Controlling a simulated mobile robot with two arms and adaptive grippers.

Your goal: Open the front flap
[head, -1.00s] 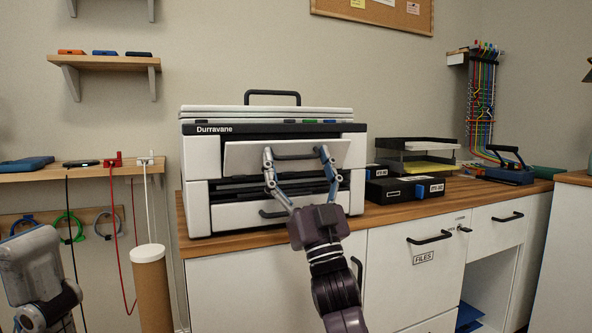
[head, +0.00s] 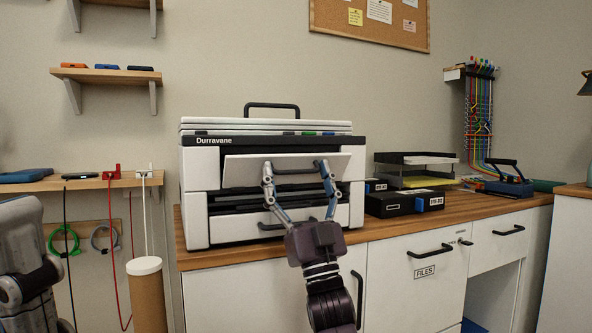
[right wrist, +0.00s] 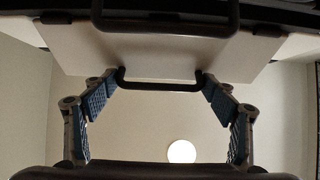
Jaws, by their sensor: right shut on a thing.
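The front flap (head: 240,171) is a white panel on the front of the white and black Durravane machine (head: 195,215). It stands at a slant out from the body, with a dark opening around and below it. My right gripper (head: 296,166) is shut on the flap's black bar handle (head: 296,171), one fingertip at each end. The right wrist view shows the fingertips at the handle (right wrist: 160,86) under the pale flap panel (right wrist: 140,55). Only a grey part of my left arm shows at the left edge; its gripper is out of view.
A lower drawer with a dark handle is partly behind my right fingers. The machine stands on a wooden desktop (head: 390,228). To its right are a black box (head: 390,204), a paper tray (head: 415,165) and a blue tool (head: 508,186). A cardboard tube (head: 148,298) stands at the left.

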